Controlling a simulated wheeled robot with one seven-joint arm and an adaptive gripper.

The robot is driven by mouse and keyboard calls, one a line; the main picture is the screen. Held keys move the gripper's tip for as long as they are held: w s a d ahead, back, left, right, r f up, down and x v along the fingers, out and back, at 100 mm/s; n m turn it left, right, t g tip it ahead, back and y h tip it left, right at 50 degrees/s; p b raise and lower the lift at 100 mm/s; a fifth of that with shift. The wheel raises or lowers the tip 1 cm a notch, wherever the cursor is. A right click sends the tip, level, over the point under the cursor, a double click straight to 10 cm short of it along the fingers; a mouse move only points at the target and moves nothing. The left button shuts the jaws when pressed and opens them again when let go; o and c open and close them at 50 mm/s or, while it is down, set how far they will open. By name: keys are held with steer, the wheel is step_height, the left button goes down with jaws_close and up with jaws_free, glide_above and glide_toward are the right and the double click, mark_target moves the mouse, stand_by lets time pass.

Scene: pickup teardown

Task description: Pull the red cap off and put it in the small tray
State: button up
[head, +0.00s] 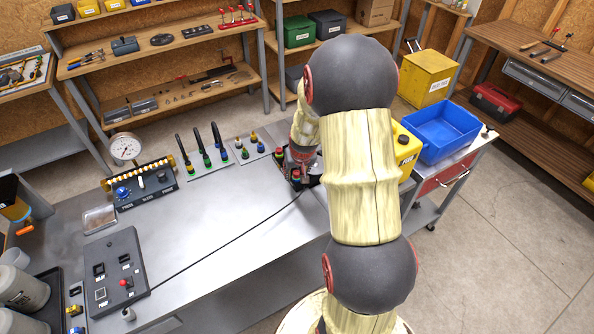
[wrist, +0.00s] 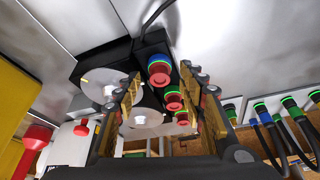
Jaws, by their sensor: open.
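I cannot tell which one the task means. My gripper (wrist: 160,88) is open, with its yellow-padded fingers on either side of this row and nothing visibly held. In the head view my gripper (head: 303,168) is at the bench's far right end, largely hidden by my arm. A small shallow tray (head: 100,219) lies on the left of the bench.
A control box (head: 117,272) with a red knob sits front left, its cable running across the bench to the black block. Connector stands and a gauge line the back. A blue bin (head: 440,134) is at right. The bench middle is clear apart from the cable.

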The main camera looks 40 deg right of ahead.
mark_target(297, 174)
steer(key=shift+c, duration=0.5)
steer(key=c, duration=0.9)
jaws_close()
steer(key=shift+r, duration=0.2)
steer(key=shift+r+p, duration=0.3)
steer(key=shift+r, duration=0.05)
steer(key=shift+r+p, duration=0.3)
steer(key=shift+r, duration=0.25)
steer(key=shift+r+p, duration=1.15)
steer(key=shift+r, duration=0.8)
